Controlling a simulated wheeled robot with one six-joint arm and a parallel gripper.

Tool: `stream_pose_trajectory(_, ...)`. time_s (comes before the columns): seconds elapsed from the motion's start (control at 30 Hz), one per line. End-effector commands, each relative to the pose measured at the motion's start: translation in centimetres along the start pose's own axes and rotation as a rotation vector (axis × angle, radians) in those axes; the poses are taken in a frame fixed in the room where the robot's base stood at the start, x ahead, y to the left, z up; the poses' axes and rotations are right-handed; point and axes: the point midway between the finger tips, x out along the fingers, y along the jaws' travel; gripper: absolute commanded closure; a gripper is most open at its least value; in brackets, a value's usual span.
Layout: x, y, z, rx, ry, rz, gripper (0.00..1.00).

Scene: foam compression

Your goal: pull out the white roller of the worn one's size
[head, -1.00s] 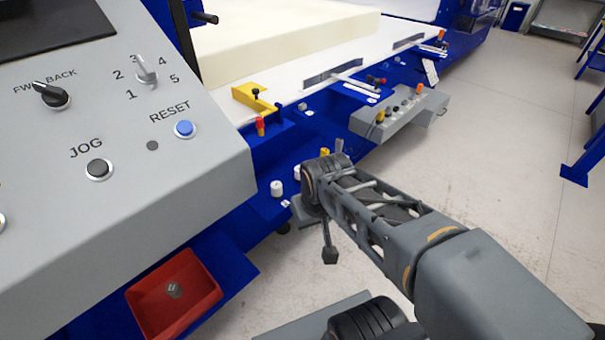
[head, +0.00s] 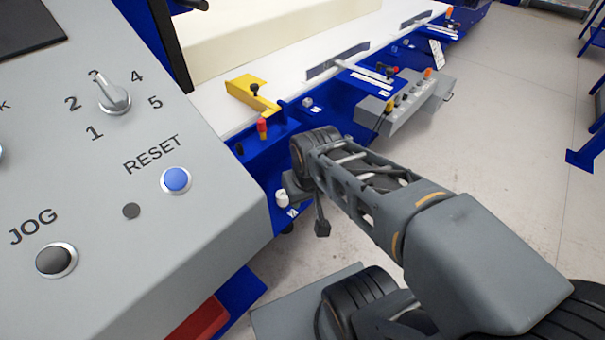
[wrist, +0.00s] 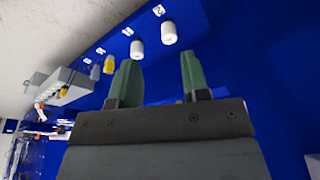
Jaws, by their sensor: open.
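My gripper (wrist: 160,75) is open in the wrist view, with two green fingers apart and nothing between them. Two white rollers stand out from the blue panel beyond the fingertips: one at the right (wrist: 168,33) and one to its left (wrist: 137,49). The right one looks slightly larger, perhaps only because it is nearer. A yellow roller (wrist: 109,64) and a grey one (wrist: 95,72) follow farther left. In the head view one white roller (head: 282,198) shows beside my arm, which hides the others. The worn roller is not in view.
The grey control panel (head: 150,230) fills the left of the head view. A red tray (head: 200,322) shows only in part below it. A grey box with knobs (head: 410,100) juts out beyond my arm.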

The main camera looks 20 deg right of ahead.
Motion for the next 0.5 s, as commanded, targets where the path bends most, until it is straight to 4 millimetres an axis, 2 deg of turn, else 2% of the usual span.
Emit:
stream_pose_trajectory(0.03, 0.0, 0.0, 0.0, 0.0, 0.0, 0.0, 0.56)
stream_pose_trajectory(0.17, 0.1, 0.1, -0.5, -0.009, -0.008, 0.001, 0.44)
stream_pose_trajectory(0.27, 0.6, 0.7, -2.2, -0.035, -0.029, 0.004, 0.34)
stream_pose_trajectory(0.33, 1.2, 1.2, -4.2, -0.069, -0.052, 0.006, 0.3)
stream_pose_trajectory(0.5, 4.6, 3.5, -9.8, -0.181, -0.12, 0.0, 0.3)
